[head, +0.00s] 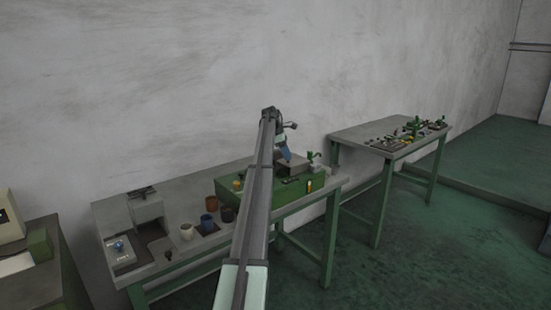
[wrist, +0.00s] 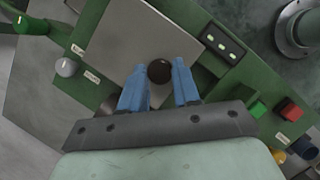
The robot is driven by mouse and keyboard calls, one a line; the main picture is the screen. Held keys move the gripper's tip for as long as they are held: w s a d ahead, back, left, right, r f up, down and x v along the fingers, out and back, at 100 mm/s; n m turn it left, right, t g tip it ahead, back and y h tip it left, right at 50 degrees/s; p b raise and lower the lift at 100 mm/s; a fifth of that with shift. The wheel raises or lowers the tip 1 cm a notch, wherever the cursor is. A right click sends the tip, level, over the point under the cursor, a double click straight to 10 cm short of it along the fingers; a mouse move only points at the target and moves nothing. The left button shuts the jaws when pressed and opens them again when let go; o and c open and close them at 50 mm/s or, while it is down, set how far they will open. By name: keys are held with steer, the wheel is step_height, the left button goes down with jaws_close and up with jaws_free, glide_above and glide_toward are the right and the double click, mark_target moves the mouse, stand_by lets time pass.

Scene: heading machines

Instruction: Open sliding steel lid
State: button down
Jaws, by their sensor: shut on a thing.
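The steel lid (wrist: 130,35) is a flat grey plate set in a green machine housing (wrist: 85,45) in the wrist view. A dark round knob (wrist: 159,71) sits at the lid's near edge. My gripper (wrist: 160,75) has its two blue fingers on either side of this knob and is shut on it. In the head view my gripper (head: 284,152) is low over the green machine (head: 262,188) on the grey bench. My arm hides part of the machine there, and the knob cannot be made out.
The wrist view shows a panel with several small buttons (wrist: 222,42), a grey ball knob (wrist: 66,67), a green button (wrist: 257,109) and a red button (wrist: 289,110). Several cups, including a blue one (head: 207,223), stand left of the machine. A second table (head: 350,135) holds parts.

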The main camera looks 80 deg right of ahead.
mark_target(295, 161)
steer(key=shift+s+d, duration=1.15)
steer(key=shift+d, duration=0.1)
steer(key=c, duration=0.8)
jaws_free()
steer(key=shift+a, duration=0.1)
